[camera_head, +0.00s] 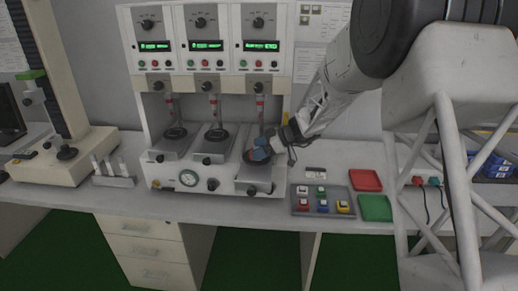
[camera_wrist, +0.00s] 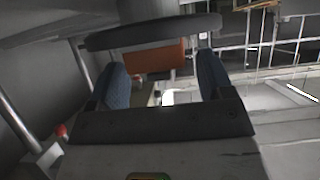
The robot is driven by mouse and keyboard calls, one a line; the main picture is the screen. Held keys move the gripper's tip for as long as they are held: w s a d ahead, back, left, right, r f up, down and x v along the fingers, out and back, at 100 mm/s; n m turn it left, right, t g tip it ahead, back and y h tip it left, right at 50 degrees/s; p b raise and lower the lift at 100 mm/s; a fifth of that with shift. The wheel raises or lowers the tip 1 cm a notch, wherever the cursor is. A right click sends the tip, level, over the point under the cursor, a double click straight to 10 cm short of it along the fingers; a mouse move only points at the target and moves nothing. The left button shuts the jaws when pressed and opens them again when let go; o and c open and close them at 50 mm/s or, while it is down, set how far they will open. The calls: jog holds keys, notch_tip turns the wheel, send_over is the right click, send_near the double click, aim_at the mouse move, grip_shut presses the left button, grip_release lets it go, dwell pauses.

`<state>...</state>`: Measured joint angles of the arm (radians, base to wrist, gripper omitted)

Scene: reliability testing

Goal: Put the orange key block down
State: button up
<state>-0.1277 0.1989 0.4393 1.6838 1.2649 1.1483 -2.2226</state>
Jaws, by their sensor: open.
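My gripper (camera_head: 262,149) is at the right-hand station of the three-station test machine (camera_head: 212,68). In the wrist view its two blue-padded fingers (camera_wrist: 162,70) stand apart. The orange key block (camera_wrist: 155,55) shows between and just beyond the fingertips, with gaps at both sides. A dark curved bar (camera_wrist: 150,32) crosses just beyond the block. In the head view the block is mostly hidden by my gripper, and its exact contact with the station base (camera_head: 256,173) cannot be made out.
A grey tray (camera_head: 297,207) with several coloured key blocks lies right of the machine. A red tray (camera_head: 366,180) and a green tray (camera_head: 375,208) sit beside it. The station's plunger (camera_head: 260,108) hangs close above my gripper. A test stand (camera_head: 66,150) is far left.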

jog(key=v, duration=0.7)
jog(key=shift+d+r, duration=0.15)
jog(key=shift+d, duration=0.25)
dwell(0.5)
jog(key=s+d+r+m+h, duration=0.2)
jog(key=s+d+r+m, duration=0.1)
jog(key=s, duration=0.5)
jog(key=s+d+r+m+h, duration=0.2)
jog(key=s+d+r+m, duration=0.1)
jog(key=s, duration=0.6)
jog(key=s+d+r+m+h, duration=0.2)
jog(key=s+d+r, duration=0.1)
jog(key=s, duration=0.5)
jog(key=s+d+m+t+h, duration=0.1)
jog(key=s+d+m+h, duration=0.2)
jog(key=s, duration=0.9)
jog(key=s+d+m+t+h, duration=0.1)
jog(key=s+d+m+h, duration=0.2)
jog(key=s+d+m, duration=0.4)
jog(key=s+f, duration=0.1)
jog(key=s, duration=0.4)
jog(key=shift+s+t, duration=0.3)
